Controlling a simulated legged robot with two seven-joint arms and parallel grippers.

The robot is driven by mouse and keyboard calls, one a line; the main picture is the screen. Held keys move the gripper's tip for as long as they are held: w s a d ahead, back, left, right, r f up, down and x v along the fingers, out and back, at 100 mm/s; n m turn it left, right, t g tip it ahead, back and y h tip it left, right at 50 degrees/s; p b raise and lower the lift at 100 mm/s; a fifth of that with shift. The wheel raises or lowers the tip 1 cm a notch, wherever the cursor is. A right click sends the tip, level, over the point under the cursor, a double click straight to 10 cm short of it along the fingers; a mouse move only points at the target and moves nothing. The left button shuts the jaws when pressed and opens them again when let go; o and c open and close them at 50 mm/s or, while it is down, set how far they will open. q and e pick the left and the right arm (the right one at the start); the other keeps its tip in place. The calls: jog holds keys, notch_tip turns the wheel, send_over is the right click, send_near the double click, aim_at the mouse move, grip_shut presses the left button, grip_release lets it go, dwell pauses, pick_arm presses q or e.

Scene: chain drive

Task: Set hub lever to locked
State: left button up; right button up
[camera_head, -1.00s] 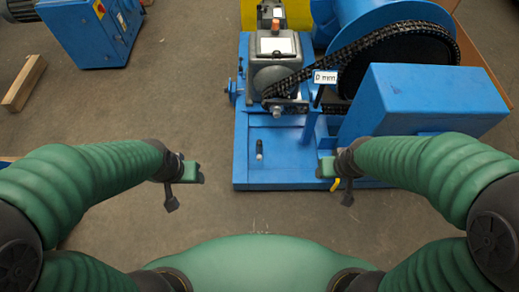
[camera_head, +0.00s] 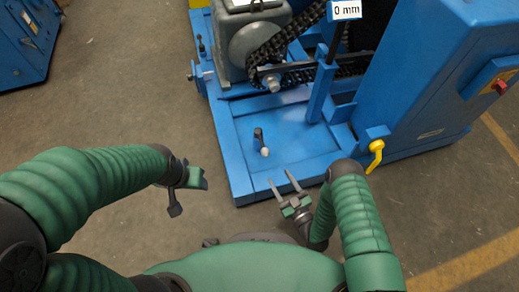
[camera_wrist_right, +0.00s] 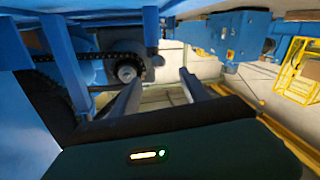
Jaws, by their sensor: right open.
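A short black lever or pin with a pale end (camera_head: 260,142) stands on the blue base plate. My right gripper (camera_head: 280,178) is open and empty just in front of the base plate's front edge, below the black lever. Its two fingers also show in the right wrist view (camera_wrist_right: 160,85), spread, with nothing between them. My left gripper (camera_head: 199,180) is to the left of the base plate; its fingers do not show clearly.
The black chain (camera_head: 275,48) runs round a sprocket with a silver shaft end (camera_head: 272,83). A blue post (camera_head: 320,85) carries a "0 mm" sign (camera_head: 346,10). The blue cabinet (camera_head: 440,80) stands at the right. Floor left of the base is clear.

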jog(key=b+x, duration=0.7)
jog(key=x, duration=0.9)
jog(key=shift+d+b, duration=0.15)
jog(key=shift+b, duration=0.25)
jog(key=shift+w+r, duration=0.1)
jog(key=shift+w, duration=0.15)
pick_arm(q)
jog(key=s+x, duration=0.1)
jog(key=x, duration=0.6)
jog(key=shift+s+d+f, duration=0.4)
jog(key=shift+f, duration=0.05)
pick_arm(e)
grip_shut()
jog(key=shift+s+a, duration=0.15)
jog(key=shift+a, duration=0.1)
